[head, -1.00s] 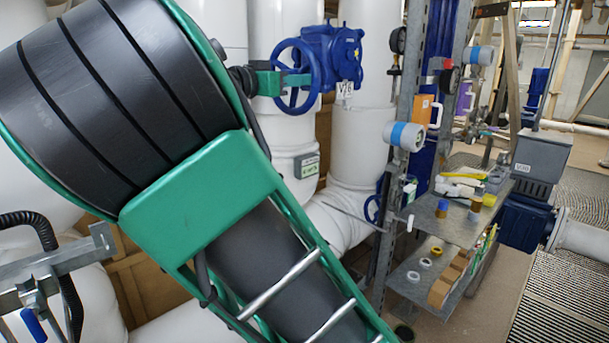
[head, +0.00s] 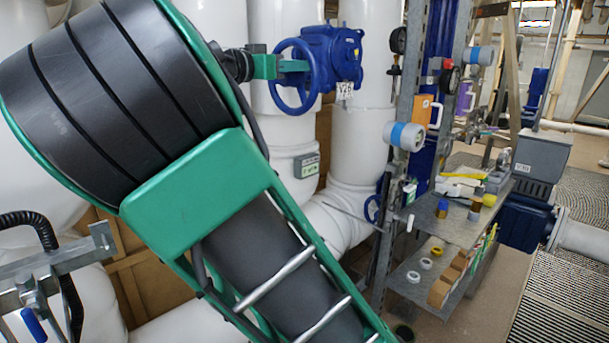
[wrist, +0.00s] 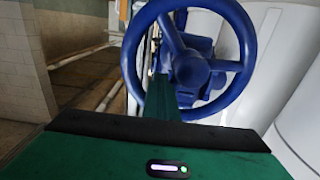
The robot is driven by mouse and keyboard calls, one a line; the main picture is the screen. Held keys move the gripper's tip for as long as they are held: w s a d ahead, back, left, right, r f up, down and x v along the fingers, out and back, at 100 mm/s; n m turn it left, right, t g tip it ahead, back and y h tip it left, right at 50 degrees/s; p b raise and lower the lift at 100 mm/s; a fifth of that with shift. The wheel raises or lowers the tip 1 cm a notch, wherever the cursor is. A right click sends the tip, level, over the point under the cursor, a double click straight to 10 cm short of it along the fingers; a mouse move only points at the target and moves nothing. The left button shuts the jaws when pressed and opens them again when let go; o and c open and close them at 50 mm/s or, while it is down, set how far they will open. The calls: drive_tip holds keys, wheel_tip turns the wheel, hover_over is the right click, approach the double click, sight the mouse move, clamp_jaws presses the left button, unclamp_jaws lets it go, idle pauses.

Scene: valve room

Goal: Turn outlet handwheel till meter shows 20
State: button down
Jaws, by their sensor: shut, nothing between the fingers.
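A blue handwheel (head: 293,103) with a blue gearbox (head: 340,52) and a white tag (head: 345,90) is mounted at a white pipe. It also shows large in the wrist view (wrist: 243,42). My green gripper (head: 306,66) is shut and empty. Its fingertips reach the upper part of the wheel in the head view. In the wrist view the green finger (wrist: 176,98) runs into the wheel's opening, near the hub; I cannot tell whether it touches a spoke. Blue-and-grey meters (head: 404,135) (head: 479,56) face sideways, and I can read no value.
A grey metal post (head: 408,75) and shelves (head: 450,226) with bottles and small parts stand right of the valve. A second, smaller blue wheel (head: 372,208) sits lower down. White pipes (head: 365,145) stand close behind the handwheel.

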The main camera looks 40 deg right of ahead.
drive_tip(key=shift+w+r, duration=0.55)
drive_tip(key=shift+w, duration=0.25)
drive_tip(key=shift+w+r, duration=0.35)
drive_tip(key=shift+w, duration=0.35)
drive_tip(key=shift+a, duration=0.1)
